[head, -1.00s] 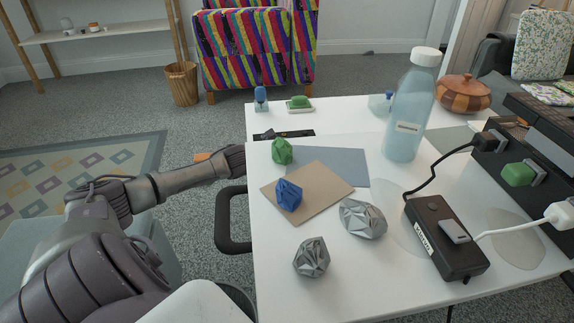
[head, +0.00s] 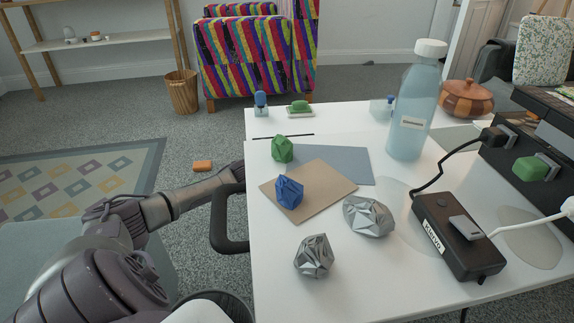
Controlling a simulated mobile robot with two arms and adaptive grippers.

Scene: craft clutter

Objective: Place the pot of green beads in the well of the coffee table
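I cannot make out a pot of green beads or a table well in the head view. A white table (head: 275,285) fills the middle and right, with a thin dark slit (head: 283,136) across its far left part. My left arm comes in from the left and its far end goes out of sight at the table's left edge, so its gripper is hidden. My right gripper is not in view.
Crumpled green (head: 282,149), blue (head: 289,193) and silver (head: 314,257) lumps, another silver lump (head: 369,216), a tall bottle (head: 413,105), a black power box (head: 458,238) and cables crowd the table. A black loop (head: 229,219) stands at its left edge. The near left tabletop is clear.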

